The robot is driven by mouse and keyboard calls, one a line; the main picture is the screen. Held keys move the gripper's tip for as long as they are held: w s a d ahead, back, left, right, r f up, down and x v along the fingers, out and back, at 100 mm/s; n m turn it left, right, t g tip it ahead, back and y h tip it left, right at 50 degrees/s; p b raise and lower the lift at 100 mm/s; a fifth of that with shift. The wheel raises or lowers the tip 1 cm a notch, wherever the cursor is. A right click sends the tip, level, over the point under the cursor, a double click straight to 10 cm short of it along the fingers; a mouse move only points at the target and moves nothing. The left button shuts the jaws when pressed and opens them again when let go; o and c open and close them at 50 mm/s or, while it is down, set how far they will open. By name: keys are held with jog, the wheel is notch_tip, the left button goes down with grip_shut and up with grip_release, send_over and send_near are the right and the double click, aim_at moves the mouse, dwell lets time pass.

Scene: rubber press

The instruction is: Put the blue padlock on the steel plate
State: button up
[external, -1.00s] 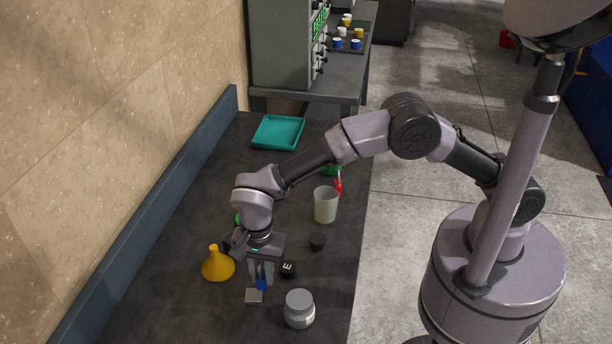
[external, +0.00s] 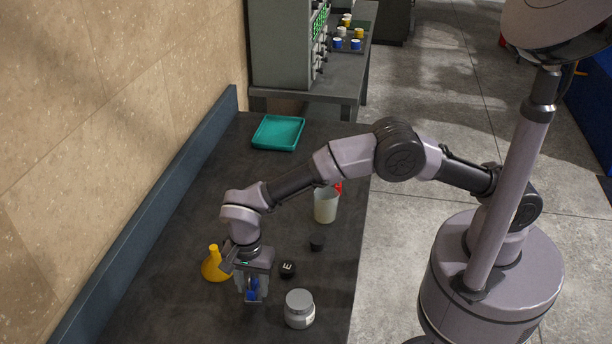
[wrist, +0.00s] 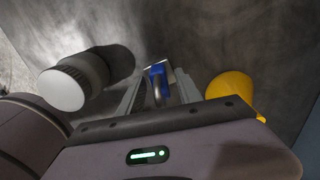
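The blue padlock (external: 252,290) is between the two fingers of my gripper (external: 252,291). In the wrist view the padlock (wrist: 158,72) shows its grey shackle toward the camera. My gripper (wrist: 157,88) is open, with a gap between each finger and the padlock. The small steel plate (wrist: 148,66) shows just behind and under the padlock; the padlock appears to rest on it. In the external view the fingers hide most of the plate.
A yellow funnel (external: 214,266) stands close left of my gripper. A grey-lidded jar (external: 299,309) and a black block marked E (external: 287,269) are to the right. A small black cylinder (external: 316,244), a beaker (external: 326,206) and a teal tray (external: 278,132) are farther back.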

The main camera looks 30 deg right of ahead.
notch_tip(320, 180, up, 12)
jog(key=p, duration=0.4)
jog(key=shift+r, duration=0.25)
jog(key=w+d+r+n+y, duration=0.1)
jog(key=w+d+r, duration=0.35)
jog(key=d, duration=0.35)
jog(key=w+d+r+t, duration=0.1)
jog(key=w+d+r, duration=0.2)
jog(key=d+r, duration=0.35)
jog(key=w+d+r+n+y, duration=0.1)
jog(key=w+d+r, duration=0.25)
jog(key=d, duration=0.45)
jog(key=s+d+r+n+t, duration=0.1)
jog(key=s+d+r, duration=0.15)
jog(key=d, duration=0.75)
jog(key=s+d+r+t, duration=0.2)
jog(key=s+d, duration=0.2)
jog(key=d, duration=0.6)
jog(key=s+d+f+n+t, duration=0.1)
jog(key=s+d+f, duration=0.3)
jog(key=s+d, duration=0.3)
jog(key=shift+s+d+n+t, duration=0.2)
jog(key=shift+s+n+t, duration=0.15)
jog(key=shift+s, duration=0.4)
